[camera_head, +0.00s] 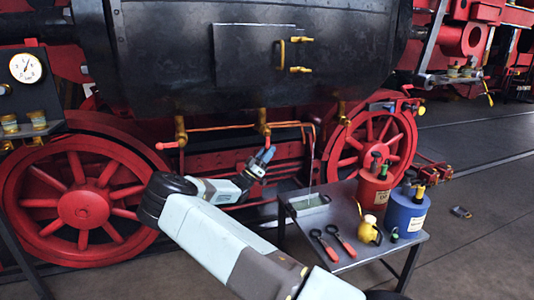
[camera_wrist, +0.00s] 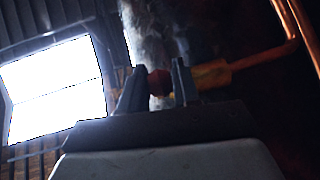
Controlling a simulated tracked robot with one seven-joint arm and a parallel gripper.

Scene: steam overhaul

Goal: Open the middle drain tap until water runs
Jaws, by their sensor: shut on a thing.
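The middle drain tap (camera_head: 264,122) is brass and hangs under the black boiler, between a left brass tap (camera_head: 180,128) and a right one (camera_head: 341,110). My gripper (camera_head: 264,157) is just below the middle tap. In the wrist view my gripper (camera_wrist: 158,88) is shut on the tap's red handle (camera_wrist: 160,81), with the tap's brass part (camera_wrist: 211,75) to the right. A copper pipe (camera_head: 295,124) runs right from the taps and bends down. A thin pale line (camera_head: 312,165) drops below its end to the tray; I cannot tell whether it is water.
Red wheels (camera_head: 83,208) stand left and right. The floor at right is mostly clear.

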